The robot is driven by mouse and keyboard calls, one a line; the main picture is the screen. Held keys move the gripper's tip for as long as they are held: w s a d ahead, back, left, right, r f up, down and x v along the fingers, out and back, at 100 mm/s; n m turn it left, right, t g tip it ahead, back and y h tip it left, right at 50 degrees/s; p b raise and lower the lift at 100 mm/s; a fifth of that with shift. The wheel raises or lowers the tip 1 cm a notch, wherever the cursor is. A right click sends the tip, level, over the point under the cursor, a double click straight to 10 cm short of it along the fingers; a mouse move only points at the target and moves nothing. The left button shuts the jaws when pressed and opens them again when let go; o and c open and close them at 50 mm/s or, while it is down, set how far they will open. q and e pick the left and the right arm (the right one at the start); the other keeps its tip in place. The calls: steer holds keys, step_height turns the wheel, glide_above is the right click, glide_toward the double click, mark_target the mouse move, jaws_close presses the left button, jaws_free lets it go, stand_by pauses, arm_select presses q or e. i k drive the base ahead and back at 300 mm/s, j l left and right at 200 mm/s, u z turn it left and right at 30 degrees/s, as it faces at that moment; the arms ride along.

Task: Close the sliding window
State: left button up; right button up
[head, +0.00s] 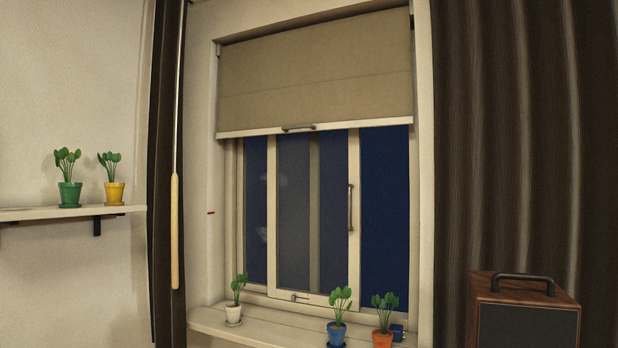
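The sliding window's sash (354,240) stands in the middle of the window frame (414,215), behind a half-lowered blind. A vertical post (314,215) shows through the sash's glass. To the right of the sash is a dark blue gap (385,215), apparently open, reaching to the right jamb. A narrower dark strip (256,210) shows to the left of the sash. Neither of my grippers is in view.
The beige blind (315,85) covers the window's top. Dark curtains (540,140) flank the window. A wooden box (528,293) stands right.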

mark_target(314, 196)
steer(key=i+j+u, duration=0.1)
steer(key=i+j, duration=0.15)
steer(key=i, duration=0.2)
steer(key=i+j+u, duration=0.1)
steer(key=i, duration=0.3)
steer(key=j, duration=0.1)
